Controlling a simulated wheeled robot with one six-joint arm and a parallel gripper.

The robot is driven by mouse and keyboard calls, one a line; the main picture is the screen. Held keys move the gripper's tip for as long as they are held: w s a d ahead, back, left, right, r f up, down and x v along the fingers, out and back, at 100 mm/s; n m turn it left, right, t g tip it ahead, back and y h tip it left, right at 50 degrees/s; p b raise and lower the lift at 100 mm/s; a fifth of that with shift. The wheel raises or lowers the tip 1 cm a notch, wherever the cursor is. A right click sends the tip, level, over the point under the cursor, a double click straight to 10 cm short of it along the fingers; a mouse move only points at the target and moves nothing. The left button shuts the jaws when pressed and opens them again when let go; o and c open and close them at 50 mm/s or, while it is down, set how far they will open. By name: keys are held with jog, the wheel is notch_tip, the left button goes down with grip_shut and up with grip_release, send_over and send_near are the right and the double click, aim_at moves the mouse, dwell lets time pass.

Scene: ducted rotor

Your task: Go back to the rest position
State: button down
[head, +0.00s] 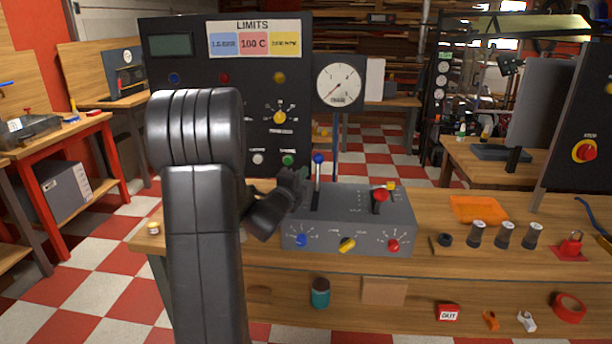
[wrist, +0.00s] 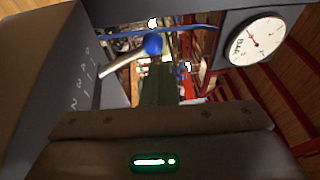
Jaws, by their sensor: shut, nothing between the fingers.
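My gripper (head: 297,180) is shut and empty. In the head view it is at the left end of the grey control box (head: 350,222), beside the blue-knobbed lever (head: 318,160). Whether it touches the lever cannot be told. My black arm hides part of the bench and panel behind it. In the wrist view the lever's blue knob (wrist: 152,44) is above the middle, and the lever leans from the scale-marked face of the box (wrist: 80,80). The fingertips are hard to make out there.
A black panel (head: 210,120) and a dial gauge (head: 339,85) stand behind the box; the gauge (wrist: 257,40) also shows in the wrist view. A red-knobbed lever (head: 380,198) rises from the box's right side. An orange cloth (head: 479,208) and several dark cylinders lie right.

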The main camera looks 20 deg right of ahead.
jog(key=v, duration=0.4)
jog(key=r+v, duration=0.1)
jog(key=v, duration=0.1)
jog(key=shift+s+a+b, duration=0.3)
jog(key=shift+s+b, duration=0.05)
jog(key=shift+b, duration=0.05)
jog(key=shift+f, duration=0.1)
